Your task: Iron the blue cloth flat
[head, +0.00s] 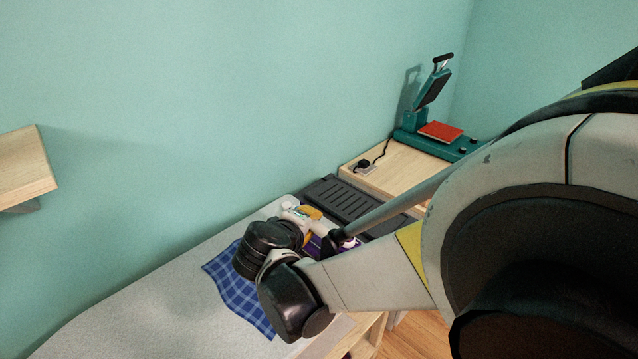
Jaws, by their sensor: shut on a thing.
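The blue checked cloth (240,290) lies on the grey ironing surface (150,315), partly hidden behind my arm's dark wrist. The part that shows looks mostly flat, with an uneven outline. My gripper (303,217) is just beyond the wrist, over the far right end of the surface, and is mostly hidden. It is shut on the iron (349,243), of which only small purple and white parts show beside my arm. I cannot tell whether the iron's soleplate touches the cloth or the surface.
A black slatted rest (345,200) lies at the right end of the ironing surface. A wooden shelf (22,170) juts out at left.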

